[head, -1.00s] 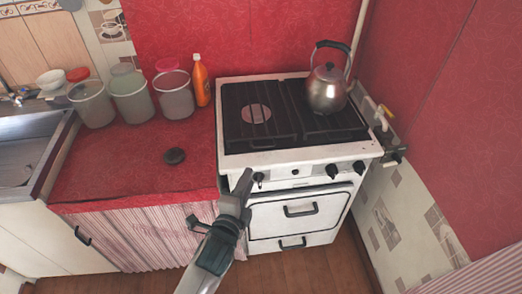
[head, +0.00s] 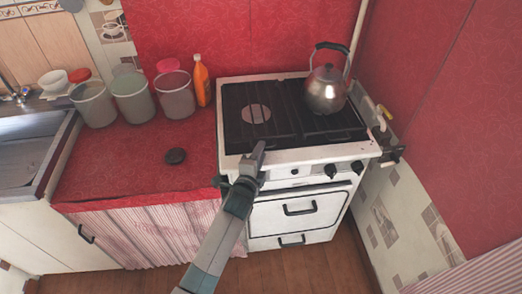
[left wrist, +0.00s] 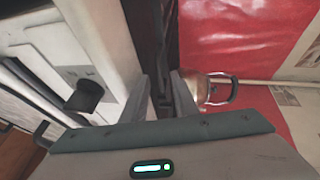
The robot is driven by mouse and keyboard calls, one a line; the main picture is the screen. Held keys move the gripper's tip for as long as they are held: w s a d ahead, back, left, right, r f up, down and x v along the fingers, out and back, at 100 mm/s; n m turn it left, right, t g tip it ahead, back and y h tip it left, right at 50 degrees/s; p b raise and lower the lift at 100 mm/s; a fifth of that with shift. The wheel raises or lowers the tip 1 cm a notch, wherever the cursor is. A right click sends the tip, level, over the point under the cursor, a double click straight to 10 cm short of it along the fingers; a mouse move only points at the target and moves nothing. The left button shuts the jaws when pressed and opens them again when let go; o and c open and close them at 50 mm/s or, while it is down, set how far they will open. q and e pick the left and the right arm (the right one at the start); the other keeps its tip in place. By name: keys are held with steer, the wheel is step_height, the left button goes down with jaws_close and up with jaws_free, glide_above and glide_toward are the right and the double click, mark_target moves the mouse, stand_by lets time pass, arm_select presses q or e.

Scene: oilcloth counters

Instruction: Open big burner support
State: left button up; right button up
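The stove (head: 295,160) is white with a black top. The left black burner support (head: 282,118) lies flat on it, over a pale round burner (head: 256,113). My left gripper (head: 259,153) is at the stove's front edge, by the front of this support. In the left wrist view, my left gripper's two fingers (left wrist: 163,95) are apart, with the dark support edge (left wrist: 150,35) showing in and beyond the gap. Whether they touch it I cannot tell. My right gripper is not in view.
A steel kettle (head: 326,92) stands on the right of the stove top. Black knobs (head: 331,170) line the stove front. A red wall stands behind.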

arm_select(q)
steer(key=shift+w+d+f, duration=0.1)
steer(key=shift+w+d, duration=0.05)
steer(key=shift+w, duration=0.35)
jaws_close()
stand_by(1.3)
